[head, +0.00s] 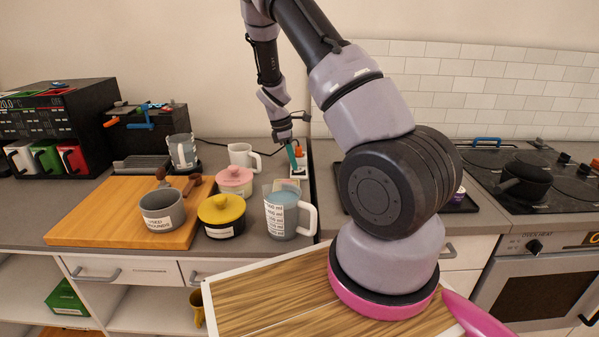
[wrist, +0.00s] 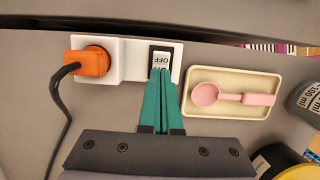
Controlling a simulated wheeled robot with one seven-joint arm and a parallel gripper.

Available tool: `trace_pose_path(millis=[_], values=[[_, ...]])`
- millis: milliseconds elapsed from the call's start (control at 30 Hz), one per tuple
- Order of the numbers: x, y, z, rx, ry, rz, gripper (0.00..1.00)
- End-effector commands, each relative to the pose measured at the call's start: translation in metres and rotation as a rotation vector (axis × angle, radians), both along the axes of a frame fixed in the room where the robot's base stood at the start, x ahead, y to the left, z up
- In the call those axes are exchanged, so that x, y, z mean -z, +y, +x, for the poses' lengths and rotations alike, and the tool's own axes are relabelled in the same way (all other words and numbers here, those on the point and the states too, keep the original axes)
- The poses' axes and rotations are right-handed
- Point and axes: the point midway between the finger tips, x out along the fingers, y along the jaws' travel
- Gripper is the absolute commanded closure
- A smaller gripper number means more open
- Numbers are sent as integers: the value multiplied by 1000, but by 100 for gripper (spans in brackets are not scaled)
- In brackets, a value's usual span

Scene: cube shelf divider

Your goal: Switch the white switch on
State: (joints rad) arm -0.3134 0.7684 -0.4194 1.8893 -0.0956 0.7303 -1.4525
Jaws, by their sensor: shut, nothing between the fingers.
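The white switch (wrist: 161,61) sits in a dark frame at the right end of a white socket plate (wrist: 125,72). The letters "OFF" show on it, upside down in the wrist view. My gripper (wrist: 163,73) has green fingers that are shut with nothing between them. Its fingertips are right at the lower edge of the switch; I cannot tell whether they touch. In the head view my gripper (head: 293,160) reaches down to the back of the counter, beside the white plate (head: 301,163). The switch itself is too small to make out there.
An orange plug (wrist: 88,63) with a dark cable fills the plate's left end. A cream tray (wrist: 232,112) with a pink spoon (wrist: 225,95) lies right of my fingers. A white mug (head: 241,157), pink-lidded pot (head: 235,180) and measuring jug (head: 283,213) stand near my gripper.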

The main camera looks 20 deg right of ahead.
Motion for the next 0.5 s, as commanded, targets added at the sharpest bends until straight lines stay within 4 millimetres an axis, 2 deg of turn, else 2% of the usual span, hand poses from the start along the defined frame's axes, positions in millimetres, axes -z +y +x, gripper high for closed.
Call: trace_pose_path(millis=[500], values=[[-55,1,1,0,-3,1,100]])
